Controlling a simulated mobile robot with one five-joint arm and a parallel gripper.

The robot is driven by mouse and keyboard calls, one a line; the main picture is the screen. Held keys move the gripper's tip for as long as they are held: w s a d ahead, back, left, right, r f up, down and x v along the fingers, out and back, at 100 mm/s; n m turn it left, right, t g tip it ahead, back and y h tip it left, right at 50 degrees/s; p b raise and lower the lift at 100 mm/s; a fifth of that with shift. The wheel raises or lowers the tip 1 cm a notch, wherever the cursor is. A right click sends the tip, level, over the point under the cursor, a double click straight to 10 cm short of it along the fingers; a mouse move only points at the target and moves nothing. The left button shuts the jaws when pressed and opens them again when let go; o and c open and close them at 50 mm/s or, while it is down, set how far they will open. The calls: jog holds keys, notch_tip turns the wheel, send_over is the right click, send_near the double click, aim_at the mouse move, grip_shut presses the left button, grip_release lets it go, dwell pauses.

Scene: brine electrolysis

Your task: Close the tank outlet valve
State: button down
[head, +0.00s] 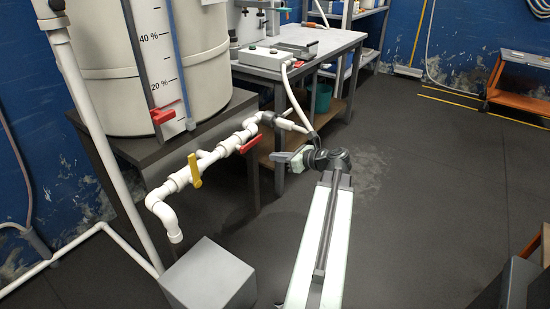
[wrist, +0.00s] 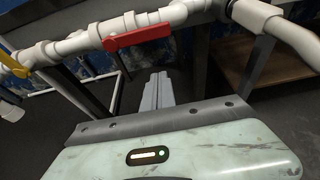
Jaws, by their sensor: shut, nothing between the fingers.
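The white outlet pipe (head: 215,155) runs in front of the tank (head: 110,100) and ends in a downturned elbow at the left. A valve with a red lever (head: 251,144) sits on it, the lever lying roughly along the pipe. The red lever (wrist: 137,37) also shows in the wrist view, above and left of my fingers. A second valve has a yellow lever (head: 194,171), set across the pipe; its edge shows in the wrist view (wrist: 14,66). No label tells which is the tank outlet valve. My gripper (head: 279,160) is shut and empty, right of the red lever and apart from it; its fingers show in the wrist view (wrist: 160,76).
The tank stands on a dark stand (head: 165,155) with a level gauge (head: 160,70). A grey box (head: 208,275) stands below the pipe's end. A workbench (head: 325,48) with a white hose stands behind my gripper.

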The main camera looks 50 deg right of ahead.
aim_at(252, 144)
jog(key=w+r+p, duration=0.1)
jog(key=w+p, duration=0.1)
jog(key=w, duration=0.4)
jog(key=shift+w+a+r, duration=0.25)
jog(key=shift+a+r, duration=0.1)
jog(key=shift+w+a, duration=0.1)
